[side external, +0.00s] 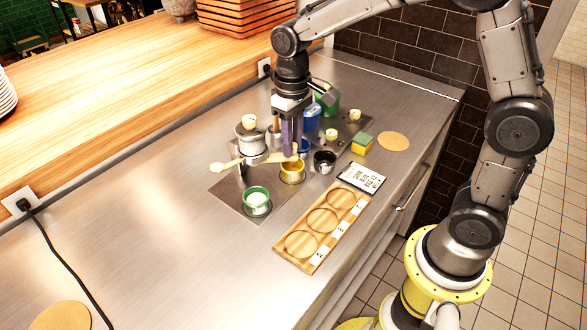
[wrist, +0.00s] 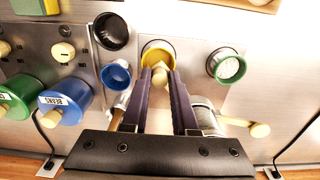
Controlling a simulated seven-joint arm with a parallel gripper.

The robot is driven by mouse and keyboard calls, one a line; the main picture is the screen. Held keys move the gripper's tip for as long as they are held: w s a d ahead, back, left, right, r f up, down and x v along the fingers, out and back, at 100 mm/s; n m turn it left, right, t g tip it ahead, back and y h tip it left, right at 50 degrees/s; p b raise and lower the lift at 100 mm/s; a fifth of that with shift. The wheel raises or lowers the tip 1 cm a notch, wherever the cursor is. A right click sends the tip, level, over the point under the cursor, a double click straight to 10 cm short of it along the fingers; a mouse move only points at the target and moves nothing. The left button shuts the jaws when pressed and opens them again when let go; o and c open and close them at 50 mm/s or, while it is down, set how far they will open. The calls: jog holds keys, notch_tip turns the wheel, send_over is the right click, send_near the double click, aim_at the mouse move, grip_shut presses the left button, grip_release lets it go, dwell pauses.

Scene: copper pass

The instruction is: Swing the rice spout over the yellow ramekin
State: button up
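The yellow ramekin (side external: 292,173) sits on the steel plate below my gripper (side external: 291,152); it also shows in the wrist view (wrist: 160,50). A pale canister (wrist: 205,118) stands beside my fingers, with a cream knobbed arm (side external: 226,165) reaching left; its label is not readable. A cream spout end (wrist: 160,76) lies between my purple fingertips (wrist: 160,72), at the ramekin's near rim. In the side view, cream material (side external: 272,158) shows beside the fingers near that rim. The fingers are apart, but whether they press on the cream piece cannot be told.
A green ramekin (side external: 257,201) with white contents, a black ramekin (side external: 324,161) and a blue ramekin (wrist: 116,75) stand nearby. Blue (wrist: 65,107) and green (wrist: 18,103) canisters stand close by. A wooden board (side external: 325,219) lies at the front.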

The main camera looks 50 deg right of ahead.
jog(key=shift+o, duration=1.4)
jog(key=shift+r, duration=3)
jog(key=shift+r, duration=0.1)
